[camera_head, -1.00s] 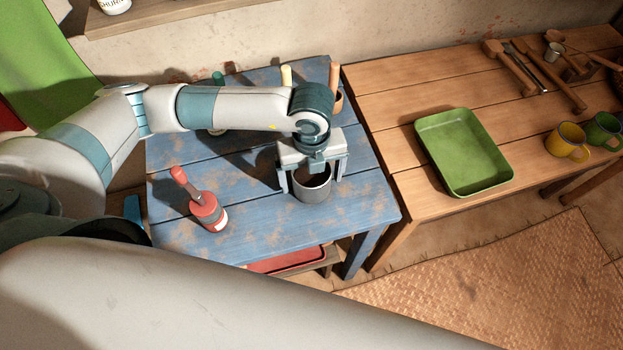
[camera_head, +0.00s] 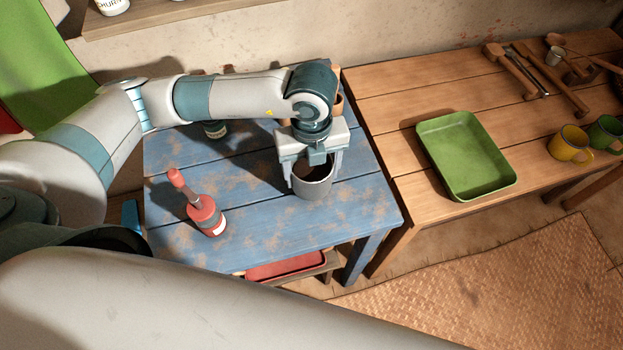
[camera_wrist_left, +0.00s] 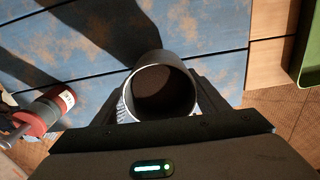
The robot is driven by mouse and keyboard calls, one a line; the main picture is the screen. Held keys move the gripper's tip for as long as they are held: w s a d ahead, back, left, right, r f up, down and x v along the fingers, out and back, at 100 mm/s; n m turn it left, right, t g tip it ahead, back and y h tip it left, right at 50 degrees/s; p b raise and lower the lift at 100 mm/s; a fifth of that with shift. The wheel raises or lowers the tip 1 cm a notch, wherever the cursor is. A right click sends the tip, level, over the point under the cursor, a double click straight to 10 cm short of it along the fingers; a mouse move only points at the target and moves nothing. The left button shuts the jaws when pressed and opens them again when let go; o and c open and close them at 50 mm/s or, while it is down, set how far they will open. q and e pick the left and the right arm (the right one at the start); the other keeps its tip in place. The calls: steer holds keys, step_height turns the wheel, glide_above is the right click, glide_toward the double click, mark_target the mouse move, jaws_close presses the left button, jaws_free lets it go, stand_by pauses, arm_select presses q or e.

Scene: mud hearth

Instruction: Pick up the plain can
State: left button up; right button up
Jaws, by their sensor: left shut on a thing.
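The plain can (camera_head: 313,188) is a grey, open-topped cylinder near the right edge of the blue table. My left gripper (camera_head: 313,170) comes down over it from above and is shut on it, with one finger on each side. In the left wrist view the can (camera_wrist_left: 161,92) sits upright between the two fingers of the gripper (camera_wrist_left: 165,100), and its inside looks dark. I cannot tell whether its bottom is touching the table. My right gripper is not in view.
A dark green container (camera_head: 215,130) is partly hidden behind my arm. A green tray (camera_head: 466,155), yellow mug (camera_head: 568,143) and green mug (camera_head: 605,132) are on the wooden table to the right.

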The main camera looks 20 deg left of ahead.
arm_select(q)
steer(key=s+d+r+b, duration=0.1)
steer(key=s+d+r, duration=0.5)
steer(key=s, duration=0.4)
steer(key=shift+r, duration=0.5)
